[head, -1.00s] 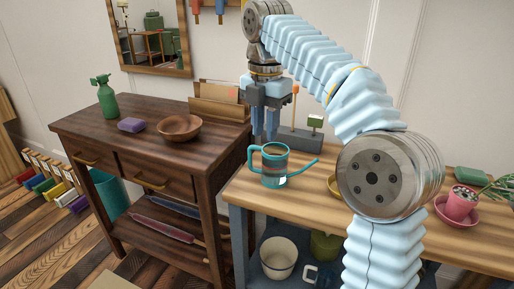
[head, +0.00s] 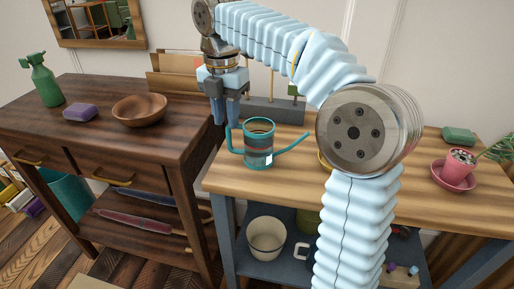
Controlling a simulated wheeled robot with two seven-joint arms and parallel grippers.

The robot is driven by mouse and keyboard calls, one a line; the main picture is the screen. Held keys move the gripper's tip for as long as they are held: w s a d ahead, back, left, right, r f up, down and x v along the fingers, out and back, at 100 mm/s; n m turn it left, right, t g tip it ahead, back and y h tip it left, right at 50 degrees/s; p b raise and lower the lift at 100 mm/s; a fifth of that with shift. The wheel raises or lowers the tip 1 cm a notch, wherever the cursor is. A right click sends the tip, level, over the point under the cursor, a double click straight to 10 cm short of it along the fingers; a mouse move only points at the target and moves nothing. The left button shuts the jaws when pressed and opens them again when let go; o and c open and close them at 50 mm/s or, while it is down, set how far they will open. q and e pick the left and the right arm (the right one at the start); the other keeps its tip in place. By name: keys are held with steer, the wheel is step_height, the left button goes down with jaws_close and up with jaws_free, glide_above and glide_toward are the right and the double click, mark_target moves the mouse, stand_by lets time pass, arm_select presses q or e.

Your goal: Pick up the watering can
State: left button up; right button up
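The teal watering can (head: 258,146) stands upright on the light wooden bench (head: 290,181), near its left end. Its handle points left and its thin spout points right. My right gripper (head: 226,122) points down just behind and left of the can, near the handle. Its two dark fingers are apart with a gap between them, and nothing shows in the gap. I cannot tell whether a finger touches the handle. My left gripper is not in view.
A dark wooden dresser (head: 95,140) to the left holds a green spray bottle (head: 44,80), a purple soap or sponge (head: 81,112) and a wooden bowl (head: 141,109). A grey block with upright pegs (head: 272,110) stands behind the can. A pink potted plant (head: 459,165) is at right.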

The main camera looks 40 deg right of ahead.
step_height(320, 180, down, 5)
steer(key=shift+d+r+b, duration=0.1)
steer(key=shift+r+b, duration=0.05)
steer(key=shift+b, duration=0.25)
jaws_close()
